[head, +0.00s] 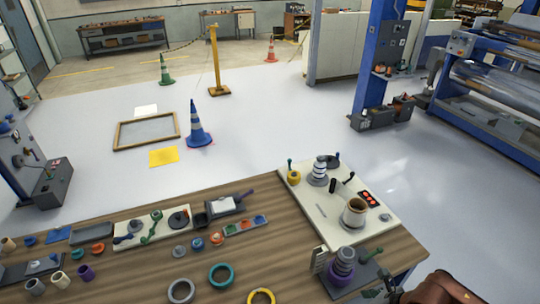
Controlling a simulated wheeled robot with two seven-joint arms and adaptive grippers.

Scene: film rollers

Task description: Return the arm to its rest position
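Neither of my arms can be made out in the head view, and no gripper shows. The wooden workbench (245,262) fills the lower part of the picture. On its right lies a cream board (318,212) with a grey ringed roller (318,172), a beige roll (354,213) and red buttons. A purple ringed roller (343,266) stands on a dark base in front of that board.
Loose rings lie at the bench front, among them a teal ring (221,276) and a yellow ring (261,297). A reddish-brown object (440,289) sits at the lower right.

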